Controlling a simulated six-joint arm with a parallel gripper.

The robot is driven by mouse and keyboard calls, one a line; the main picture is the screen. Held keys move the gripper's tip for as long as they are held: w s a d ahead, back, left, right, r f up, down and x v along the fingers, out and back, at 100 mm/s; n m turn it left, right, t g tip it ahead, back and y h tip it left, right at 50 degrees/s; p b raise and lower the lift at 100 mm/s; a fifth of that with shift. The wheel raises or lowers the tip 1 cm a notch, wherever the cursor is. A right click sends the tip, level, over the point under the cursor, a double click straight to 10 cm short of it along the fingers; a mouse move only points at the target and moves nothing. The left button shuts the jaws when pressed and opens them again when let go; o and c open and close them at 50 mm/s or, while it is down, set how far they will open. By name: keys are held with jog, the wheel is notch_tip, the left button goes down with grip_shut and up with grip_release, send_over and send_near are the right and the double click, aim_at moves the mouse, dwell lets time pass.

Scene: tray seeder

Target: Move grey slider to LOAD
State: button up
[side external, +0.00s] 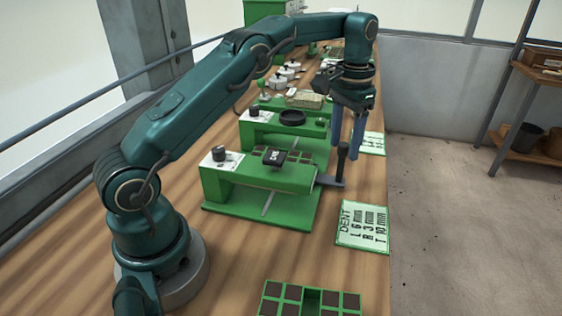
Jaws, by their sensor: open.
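The grey slider (328,181) sticks out of the right end of the nearest green machine (270,178). An upright black handle (342,156) stands at its outer end. My gripper (347,150) points down with its two blue fingers apart, beside or around the top of the handle. I cannot tell whether they touch it. No LOAD mark is readable from here.
A black labelled block (274,157) and a dial panel (219,158) sit on the machine. A second green machine (262,126) stands behind. A DENT card (362,227) lies front right, and a green cell tray (311,299) lies in front.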

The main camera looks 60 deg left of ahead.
jog(key=s+d, duration=0.7)
jog(key=s+r+t, duration=0.2)
jog(key=s+r, duration=0.3)
jog(key=r, duration=0.7)
jog(key=s+f+t, duration=0.3)
jog(key=s+f, duration=0.3)
jog(key=s, duration=0.5)
jog(key=shift+s+a+f, duration=0.15)
jog(key=shift+f, duration=0.15)
dwell(0.5)
